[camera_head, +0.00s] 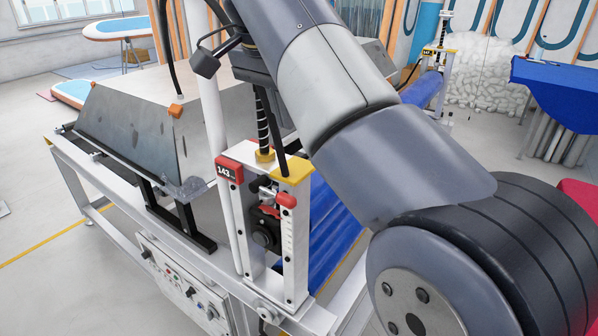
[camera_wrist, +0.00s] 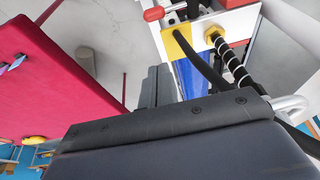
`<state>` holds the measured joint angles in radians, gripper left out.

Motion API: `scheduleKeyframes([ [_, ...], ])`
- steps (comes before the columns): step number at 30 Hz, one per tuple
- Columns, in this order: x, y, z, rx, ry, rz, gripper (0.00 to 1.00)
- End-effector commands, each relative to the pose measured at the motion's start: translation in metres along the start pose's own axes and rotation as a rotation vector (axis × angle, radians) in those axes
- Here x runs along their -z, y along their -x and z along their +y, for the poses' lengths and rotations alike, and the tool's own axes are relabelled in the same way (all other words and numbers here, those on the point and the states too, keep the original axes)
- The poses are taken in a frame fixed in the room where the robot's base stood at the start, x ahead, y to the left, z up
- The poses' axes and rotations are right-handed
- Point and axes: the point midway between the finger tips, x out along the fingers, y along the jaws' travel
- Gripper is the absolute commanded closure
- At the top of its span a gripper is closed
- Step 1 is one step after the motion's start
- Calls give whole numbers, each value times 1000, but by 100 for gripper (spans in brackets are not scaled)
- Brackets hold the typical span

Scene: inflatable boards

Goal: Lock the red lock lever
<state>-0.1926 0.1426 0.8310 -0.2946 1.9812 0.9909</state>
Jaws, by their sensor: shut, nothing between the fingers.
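The red lock lever (camera_head: 287,200) shows as a small red grip at the front of the white post, below its yellow top plate (camera_head: 294,170). In the wrist view a red grip on a metal pin (camera_wrist: 153,14) sticks out to the left of the yellow plate, near the top edge. My gripper (camera_wrist: 159,70) shows in the wrist view as two dark fingers side by side, shut and empty. They are below the red grip in the picture and apart from it. In the head view my arm hides the gripper.
A black rod and a spring-wrapped rod (camera_head: 263,125) rise from the post top. A red 143 counter (camera_head: 229,168) sits on the post. A blue board roll (camera_head: 335,225) lies behind it. A red-topped surface (camera_wrist: 60,80) fills the left of the wrist view.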

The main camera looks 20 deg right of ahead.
Motion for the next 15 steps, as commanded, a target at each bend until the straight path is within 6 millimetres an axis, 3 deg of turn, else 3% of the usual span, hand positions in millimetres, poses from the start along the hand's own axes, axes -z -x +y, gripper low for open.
scheduleKeyframes([
  [15, 0, -7, 0, -4, -7, -1, 100],
])
